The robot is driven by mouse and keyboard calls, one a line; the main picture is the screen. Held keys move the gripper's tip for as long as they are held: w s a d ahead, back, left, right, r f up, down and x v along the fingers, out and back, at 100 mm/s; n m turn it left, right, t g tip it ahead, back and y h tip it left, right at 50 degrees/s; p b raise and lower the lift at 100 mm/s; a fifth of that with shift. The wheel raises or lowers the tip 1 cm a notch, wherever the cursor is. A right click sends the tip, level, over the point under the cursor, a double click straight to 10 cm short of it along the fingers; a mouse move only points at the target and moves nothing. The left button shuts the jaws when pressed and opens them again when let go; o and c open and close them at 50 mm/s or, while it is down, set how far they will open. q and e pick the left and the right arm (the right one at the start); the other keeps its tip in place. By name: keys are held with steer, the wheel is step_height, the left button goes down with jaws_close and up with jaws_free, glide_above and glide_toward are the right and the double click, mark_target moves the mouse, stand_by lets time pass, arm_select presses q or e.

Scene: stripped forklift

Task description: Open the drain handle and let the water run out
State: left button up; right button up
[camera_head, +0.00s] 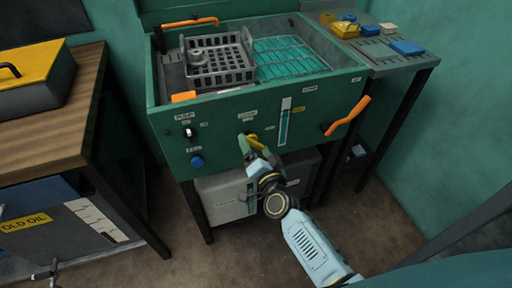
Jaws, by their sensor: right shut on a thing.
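The green wash tank (222,158) stands in the middle on dark legs. Its basin holds teal water (287,58) under a grid. A small yellow handle (252,138) sits low on the front panel, below a white label. My right gripper (247,143) reaches up from the lower right and is shut at this handle, partly covering it. An upright sight gauge (284,122) to its right shows teal. A grey container (222,199) stands under the tank, partly behind my right arm. No running water is visible. My left gripper is not in view.
An orange bar handle (347,116) juts from the tank's right front. A grey basket (218,62) sits in the basin. A wooden bench (50,100) with a yellow-lidded box stands left. A side shelf (395,55) with small items adjoins at right. Floor in front is clear.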

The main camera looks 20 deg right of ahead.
steer(key=m, duration=0.2)
steer(key=shift+m, duration=0.4)
steer(key=m, duration=0.2)
steer(key=shift+f+m, duration=0.1)
steer(key=shift+m, duration=0.2)
steer(key=shift+m+b, duration=0.4)
steer(key=shift+m, duration=0.9)
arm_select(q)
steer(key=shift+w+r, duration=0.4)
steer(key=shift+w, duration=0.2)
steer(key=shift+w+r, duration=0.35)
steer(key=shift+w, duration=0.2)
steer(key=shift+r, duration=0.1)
arm_select(e)
steer(key=shift+m, duration=0.3)
steer(key=o, duration=0.9)
steer(key=shift+c, duration=0.2)
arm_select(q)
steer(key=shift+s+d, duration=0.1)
